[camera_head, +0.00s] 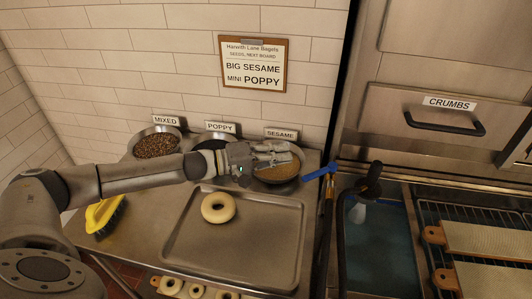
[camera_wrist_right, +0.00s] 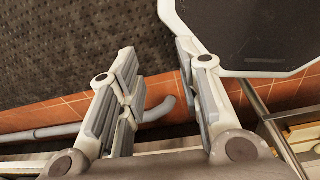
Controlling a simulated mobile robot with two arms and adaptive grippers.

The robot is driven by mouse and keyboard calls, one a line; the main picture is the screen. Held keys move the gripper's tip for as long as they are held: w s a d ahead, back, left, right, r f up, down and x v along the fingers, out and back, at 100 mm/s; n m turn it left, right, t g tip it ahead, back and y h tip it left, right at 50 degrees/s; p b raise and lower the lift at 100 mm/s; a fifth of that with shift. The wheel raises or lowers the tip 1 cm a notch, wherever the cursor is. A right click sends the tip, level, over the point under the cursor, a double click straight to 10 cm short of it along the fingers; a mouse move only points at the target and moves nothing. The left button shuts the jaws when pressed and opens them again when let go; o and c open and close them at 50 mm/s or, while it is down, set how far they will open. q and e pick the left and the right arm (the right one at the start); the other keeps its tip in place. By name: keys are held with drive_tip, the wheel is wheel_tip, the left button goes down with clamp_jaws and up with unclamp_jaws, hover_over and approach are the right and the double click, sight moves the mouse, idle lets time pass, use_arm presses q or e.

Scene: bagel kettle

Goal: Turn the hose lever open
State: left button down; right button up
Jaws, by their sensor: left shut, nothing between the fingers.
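A blue lever (camera_head: 320,172) shows in the head view at the edge between the steel counter and the water tank, by the right end of the sesame bowl. It is likely the hose lever; its pivot is hard to make out. My left gripper (camera_head: 288,155) is shut and empty over the sesame bowl (camera_head: 280,178), its fingers pointing right, a short way left of the lever and apart from it. My right gripper (camera_wrist_right: 158,98) shows only in the right wrist view, with its fingers apart and nothing between them.
A tray (camera_head: 240,258) with one bagel (camera_head: 218,207) lies on the counter. A mixed-seed bowl (camera_head: 155,145) stands behind my left arm, and a yellow brush (camera_head: 105,214) lies at left.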

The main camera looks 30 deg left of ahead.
use_arm(q)
drive_tip(key=d, duration=0.1)
drive_tip(key=d+p, duration=0.1)
drive_tip(key=d, duration=0.1)
drive_tip(key=d+f, duration=0.1)
drive_tip(key=d, duration=0.1)
drive_tip(key=shift+s+d+p, duration=0.2)
drive_tip(key=shift+s+p, duration=0.05)
drive_tip(key=shift+p, duration=0.1)
use_arm(e)
drive_tip(key=shift+s+a+r, duration=0.3)
drive_tip(key=shift+r, duration=0.25)
drive_tip(key=shift+s+a+r, duration=0.25)
drive_tip(key=shift+s+r, duration=0.05)
drive_tip(key=shift+r, duration=0.2)
drive_tip(key=shift+w, duration=0.2)
use_arm(q)
drive_tip(key=shift+d, duration=0.1)
use_arm(e)
drive_tip(key=shift+d, duration=0.2)
